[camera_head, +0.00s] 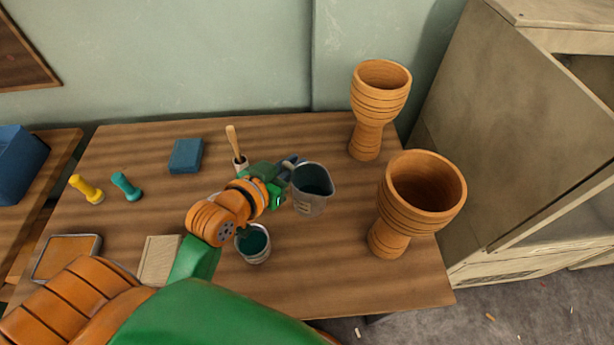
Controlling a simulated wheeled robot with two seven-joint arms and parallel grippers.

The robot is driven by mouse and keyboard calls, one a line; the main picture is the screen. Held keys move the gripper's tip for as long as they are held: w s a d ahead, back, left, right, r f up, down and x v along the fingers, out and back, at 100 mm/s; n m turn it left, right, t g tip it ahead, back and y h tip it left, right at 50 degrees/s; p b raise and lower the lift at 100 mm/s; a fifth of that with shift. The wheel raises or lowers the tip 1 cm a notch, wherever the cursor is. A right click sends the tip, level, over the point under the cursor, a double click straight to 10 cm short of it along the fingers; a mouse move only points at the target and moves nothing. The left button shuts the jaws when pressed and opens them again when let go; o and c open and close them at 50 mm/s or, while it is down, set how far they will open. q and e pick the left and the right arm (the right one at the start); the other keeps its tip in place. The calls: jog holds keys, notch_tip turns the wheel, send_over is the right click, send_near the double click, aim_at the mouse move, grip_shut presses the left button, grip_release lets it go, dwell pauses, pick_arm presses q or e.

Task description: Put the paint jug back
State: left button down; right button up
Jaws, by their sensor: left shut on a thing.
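The grey metal paint jug (309,196) shows in the head view near the middle of the wooden table. It holds dark teal paint and looks roughly upright. My left gripper (287,175) is shut on the jug at its left side, where the handle is mostly hidden by the fingers. I cannot tell whether the jug touches the table. A small can with teal paint (254,251) stands below and left of the jug, partly behind my left wrist. My right gripper is not in view.
Two goblet drums (379,98) (415,205) stand at the table's right side. A brush in a cup (240,163), blue block (186,155), teal and yellow handled tools (126,186) (86,189), pale block (160,259) and framed tray (66,257) lie left. A cabinet (520,140) stands right.

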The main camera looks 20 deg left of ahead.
pick_arm(q)
jog(key=shift+n+y, duration=0.6)
jog(key=w+a+f+b, duration=0.1)
jog(key=w+a+f, duration=0.1)
jog(key=w+f, duration=0.1)
jog(key=w+a+f+b, duration=0.2)
jog(key=w+f, duration=0.1)
jog(key=w, duration=0.2)
jog(key=w+a+f+b, duration=0.1)
jog(key=w+a+f, duration=0.1)
jog(key=w+f, duration=0.1)
jog(key=shift+w+a+f, duration=0.15)
jog(key=shift+w+a, duration=0.1)
jog(key=shift+w, duration=0.3)
jog(key=f, duration=0.1)
jog(key=f+b, duration=0.1)
jog(key=shift+w+a+f, duration=0.1)
jog(key=shift+w+f, duration=0.1)
jog(key=shift+f, duration=0.45)
